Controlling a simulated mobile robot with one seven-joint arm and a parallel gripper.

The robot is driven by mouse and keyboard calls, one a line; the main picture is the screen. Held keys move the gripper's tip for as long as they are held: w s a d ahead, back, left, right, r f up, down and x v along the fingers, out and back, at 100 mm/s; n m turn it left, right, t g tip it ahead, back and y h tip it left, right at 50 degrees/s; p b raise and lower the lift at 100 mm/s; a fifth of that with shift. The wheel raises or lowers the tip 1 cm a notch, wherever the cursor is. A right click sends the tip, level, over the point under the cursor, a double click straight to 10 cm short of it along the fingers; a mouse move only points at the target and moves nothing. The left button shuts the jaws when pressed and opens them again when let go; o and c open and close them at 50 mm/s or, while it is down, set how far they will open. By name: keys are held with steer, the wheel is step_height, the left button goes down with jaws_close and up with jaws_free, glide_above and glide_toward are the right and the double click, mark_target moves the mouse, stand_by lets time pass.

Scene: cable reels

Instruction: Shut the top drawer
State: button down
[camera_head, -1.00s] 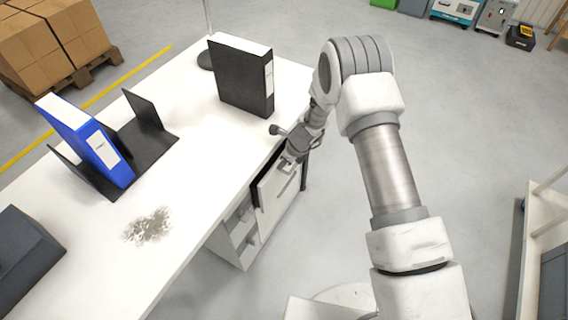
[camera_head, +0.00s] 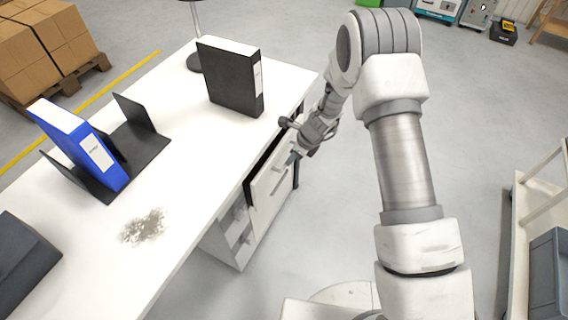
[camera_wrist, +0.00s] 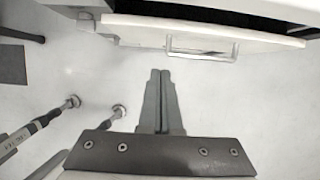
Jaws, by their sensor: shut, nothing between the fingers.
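The top drawer (camera_head: 268,191) under the white table stands partly open, its pale front sticking out with a dark gap behind it. In the wrist view the drawer front (camera_wrist: 130,31) runs across the top, with its bar handle (camera_wrist: 200,53) on the outer face. My gripper (camera_head: 292,160) is just outside the far part of the drawer front. In the wrist view its two fingers (camera_wrist: 160,72) are pressed together and empty, pointing at the front, left of the handle. A small gap seems to separate fingertips and front; contact cannot be told for sure.
The white table (camera_head: 190,170) carries a black binder (camera_head: 232,85), a blue binder (camera_head: 75,140) in a dark bookend and a grey box. Below the drawer is an open shelf unit (camera_head: 232,240). A cart (camera_head: 540,210) stands at the right. Floor between is clear.

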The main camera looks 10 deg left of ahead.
steer(key=w+d+t+y+b, duration=0.1)
steer(key=w+d+y+b, duration=0.45)
steer(key=b, duration=0.85)
steer(key=h+b, duration=0.1)
steer(key=b, duration=0.3)
glide_toward(277, 157)
steer(key=x, duration=0.5)
steer(key=shift+d+f, duration=0.1)
steer(key=shift+f, duration=0.55)
steer(key=shift+w+a+r, duration=0.1)
steer(key=shift+a, duration=0.2)
steer(key=shift+a, duration=0.1)
